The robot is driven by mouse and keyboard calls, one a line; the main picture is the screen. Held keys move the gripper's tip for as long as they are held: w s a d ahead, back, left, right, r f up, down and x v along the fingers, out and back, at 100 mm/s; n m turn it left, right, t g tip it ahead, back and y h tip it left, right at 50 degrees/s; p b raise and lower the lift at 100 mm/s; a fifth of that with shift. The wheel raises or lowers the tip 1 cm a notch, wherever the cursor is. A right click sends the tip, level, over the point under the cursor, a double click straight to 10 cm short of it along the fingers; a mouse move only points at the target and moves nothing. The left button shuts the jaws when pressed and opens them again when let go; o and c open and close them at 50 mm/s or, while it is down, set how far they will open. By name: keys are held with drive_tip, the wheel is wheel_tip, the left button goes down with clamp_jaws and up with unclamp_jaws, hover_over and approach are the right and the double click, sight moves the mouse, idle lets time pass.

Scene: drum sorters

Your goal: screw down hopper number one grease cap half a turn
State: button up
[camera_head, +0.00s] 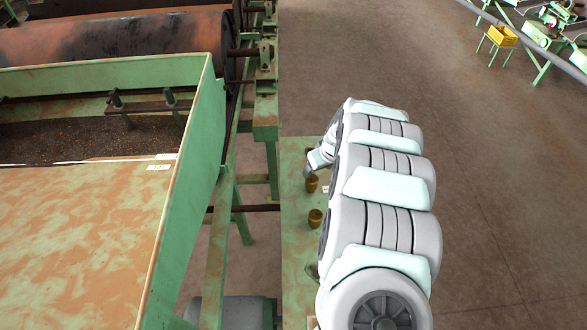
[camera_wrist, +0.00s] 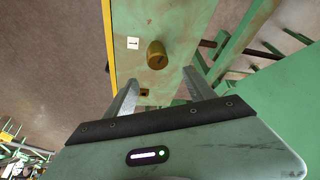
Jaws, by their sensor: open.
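The grease cap (camera_wrist: 157,54) is a brass-coloured knob with a dark mark on its face, on a worn green plate beside a white label (camera_wrist: 133,43) reading 1. My gripper (camera_wrist: 161,77) is open, its two fingers apart and empty. The cap appears just beyond the fingertips, roughly between their lines, and not touched. In the head view two brass caps show on the green plate, a farther one (camera_head: 312,184) and a nearer one (camera_head: 315,218). My gripper (camera_head: 309,172) is by the farther one, partly hidden by my arm. The label's number cannot be read there.
A green hopper (camera_head: 190,150) with dark grainy material stands left of the plate (camera_head: 295,240). A rusty drum (camera_head: 120,45) lies behind it. A small dark square (camera_wrist: 144,92) shows on the plate near the fingers. Open brown floor (camera_head: 480,170) lies to the right.

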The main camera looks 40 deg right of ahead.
sight(312, 178)
drive_tip(key=shift+s+b+x, duration=0.15)
drive_tip(key=shift+b+x, duration=0.5)
drive_tip(key=shift+x, duration=2)
drive_tip(key=shift+s+b+x, duration=0.15)
drive_tip(key=shift+b+x, duration=0.5)
drive_tip(key=shift+x, duration=2)
drive_tip(key=shift+d+f, duration=0.1)
drive_tip(key=c, duration=1.4)
